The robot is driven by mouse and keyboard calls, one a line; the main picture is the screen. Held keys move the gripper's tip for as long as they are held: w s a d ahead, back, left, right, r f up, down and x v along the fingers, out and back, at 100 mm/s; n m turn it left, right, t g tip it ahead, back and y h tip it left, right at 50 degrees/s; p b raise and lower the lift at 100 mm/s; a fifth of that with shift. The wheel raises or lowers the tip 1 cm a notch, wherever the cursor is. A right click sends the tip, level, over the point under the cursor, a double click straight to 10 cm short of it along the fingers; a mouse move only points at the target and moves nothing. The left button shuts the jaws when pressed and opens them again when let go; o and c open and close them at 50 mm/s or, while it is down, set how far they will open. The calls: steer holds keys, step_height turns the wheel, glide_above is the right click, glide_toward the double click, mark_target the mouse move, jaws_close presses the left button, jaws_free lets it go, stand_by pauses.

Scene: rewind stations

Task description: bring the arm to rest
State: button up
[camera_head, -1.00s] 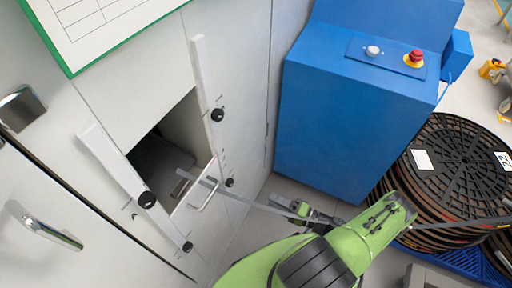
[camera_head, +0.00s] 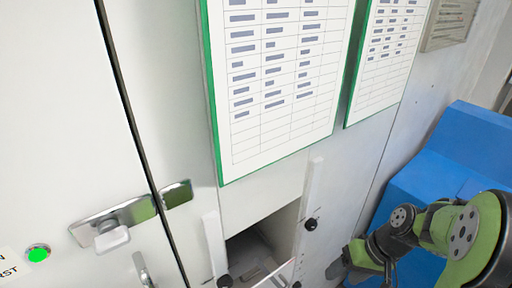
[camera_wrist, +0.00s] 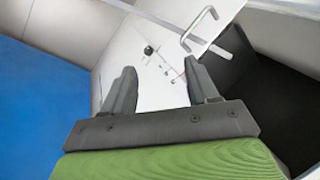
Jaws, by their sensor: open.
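My gripper (camera_wrist: 160,84) shows in the wrist view with its two dark fingers apart and nothing between them. Beyond the fingers is a white panel with a dark knob and small red marks. My green and black arm (camera_head: 440,235) is bent at the lower right of the head view, in front of the blue cabinet.
A white cabinet (camera_head: 90,130) has a square opening (camera_head: 255,250). A panel with a handle (camera_wrist: 205,28) is close beyond my fingers. A blue cabinet (camera_head: 460,150) stands at right. Charts (camera_head: 285,80) hang above the opening; a green button (camera_head: 38,253) is lower left.

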steer(key=s+a+r+t+h+p, duration=0.1)
steer(key=s+a+r+t+h, duration=0.1)
steer(key=s+r, duration=0.4)
steer(key=s+a+r+t+h+p, duration=0.2)
steer(key=s+r, duration=0.4)
steer(key=r, duration=0.5)
steer(key=shift+s+a+t+h, duration=0.3)
steer(key=shift+a+t, duration=0.1)
steer(key=shift+a, duration=0.3)
